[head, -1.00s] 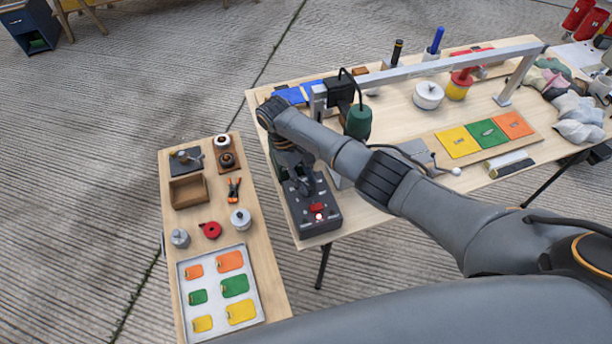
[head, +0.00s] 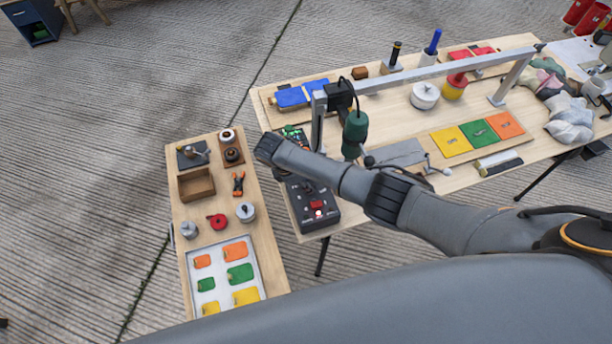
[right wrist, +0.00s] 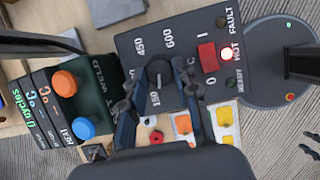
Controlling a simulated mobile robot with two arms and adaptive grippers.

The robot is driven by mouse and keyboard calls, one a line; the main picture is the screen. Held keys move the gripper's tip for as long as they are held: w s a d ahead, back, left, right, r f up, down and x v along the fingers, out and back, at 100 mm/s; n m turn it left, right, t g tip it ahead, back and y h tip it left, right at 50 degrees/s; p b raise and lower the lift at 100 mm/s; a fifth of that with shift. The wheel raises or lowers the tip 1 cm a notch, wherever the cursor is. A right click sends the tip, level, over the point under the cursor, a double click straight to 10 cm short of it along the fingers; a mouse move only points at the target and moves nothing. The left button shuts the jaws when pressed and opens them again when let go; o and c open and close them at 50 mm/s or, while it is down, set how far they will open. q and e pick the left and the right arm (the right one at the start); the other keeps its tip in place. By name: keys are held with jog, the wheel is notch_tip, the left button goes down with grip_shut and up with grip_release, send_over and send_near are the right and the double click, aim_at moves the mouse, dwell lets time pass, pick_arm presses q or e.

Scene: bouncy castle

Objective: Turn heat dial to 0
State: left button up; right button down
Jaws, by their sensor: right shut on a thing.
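The heat dial (right wrist: 159,68) is a round black knob on a dark control box (right wrist: 187,42) in the right wrist view. Marks 150, 450 and 600 show around it; I cannot read its exact setting. My right gripper (right wrist: 160,80) has a finger on each side of the dial and is shut on it. In the head view the dark control box (head: 329,217) stands at the near left corner of the large table, and my right arm largely hides the gripper. My left gripper is not in view.
A red switch (right wrist: 207,56) and a lit HOT lamp (right wrist: 227,54) sit beside the dial. A box with orange (right wrist: 65,83) and blue (right wrist: 85,128) buttons adjoins. A green drill-like tool (head: 355,130) hangs nearby. A narrow side table (head: 262,235) stands left.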

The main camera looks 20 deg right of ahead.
jog(key=n+p, duration=0.1)
jog(key=n+t, duration=0.1)
jog(key=n, duration=0.1)
jog(key=shift+s+r+p, duration=0.1)
jog(key=shift+s+p, duration=0.15)
jog(key=shift+p, duration=0.15)
jog(key=shift+n+t+y+p, duration=0.3)
jog(key=shift+n+p, duration=0.05)
jog(key=shift+n, duration=0.55)
jog(key=n, duration=0.2)
jog(key=n+t+y, duration=0.1)
jog(key=n, duration=0.1)
jog(key=shift+s+d, duration=0.15)
jog(key=c, duration=1)
grip_release()
